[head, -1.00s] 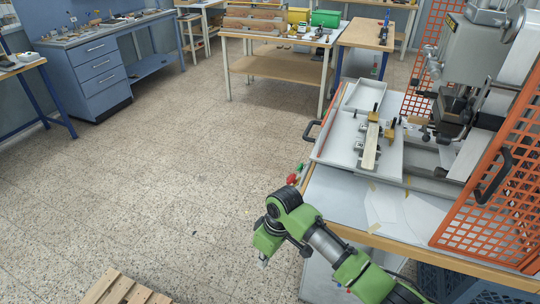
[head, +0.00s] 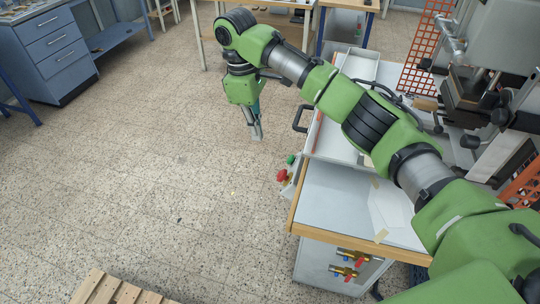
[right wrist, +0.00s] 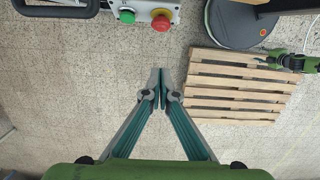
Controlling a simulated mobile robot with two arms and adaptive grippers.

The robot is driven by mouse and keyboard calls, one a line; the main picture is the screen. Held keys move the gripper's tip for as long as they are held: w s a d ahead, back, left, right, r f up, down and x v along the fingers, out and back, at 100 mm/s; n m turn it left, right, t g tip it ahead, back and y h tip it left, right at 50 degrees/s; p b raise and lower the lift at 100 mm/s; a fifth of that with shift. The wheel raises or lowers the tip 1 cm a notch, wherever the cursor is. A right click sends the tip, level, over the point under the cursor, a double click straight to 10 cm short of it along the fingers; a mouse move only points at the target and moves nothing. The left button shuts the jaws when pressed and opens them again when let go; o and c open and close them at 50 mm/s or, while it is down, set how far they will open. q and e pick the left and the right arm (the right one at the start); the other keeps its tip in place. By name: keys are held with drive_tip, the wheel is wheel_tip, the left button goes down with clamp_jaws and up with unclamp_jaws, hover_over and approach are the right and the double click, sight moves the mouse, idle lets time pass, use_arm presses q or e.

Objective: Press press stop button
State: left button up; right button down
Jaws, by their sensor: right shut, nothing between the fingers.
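The red stop button (head: 281,176) sits beside a green button (head: 291,160) on a small control box at the left front of the press table. In the right wrist view the red button (right wrist: 160,24) is at the top, on the pale box, with the green one (right wrist: 127,16) to its left. My right gripper (head: 256,135) points down over the floor, left of the table and beyond the buttons. Its fingertips (right wrist: 160,75) are together and empty, apart from the button. Part of what looks like my left gripper (right wrist: 282,61) shows small at the right edge; its jaws are unclear.
The press table (head: 330,218) stands at the right, with a black handle (head: 300,118) near the box and valves (head: 352,258) below. A wooden pallet (head: 115,291) lies on the floor at the bottom left. The floor between is clear.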

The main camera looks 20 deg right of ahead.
drive_tip(key=p, duration=0.3)
hover_over(283, 176)
drive_tip(key=w+a, duration=0.4)
wheel_tip(283, 176, down, 9)
drive_tip(key=d+f+p, duration=0.1)
drive_tip(key=s+d+f+p, duration=0.1)
drive_tip(key=shift+s+d+f, duration=0.15)
drive_tip(key=shift+s+f, duration=0.1)
drive_tip(key=shift+f, duration=0.1)
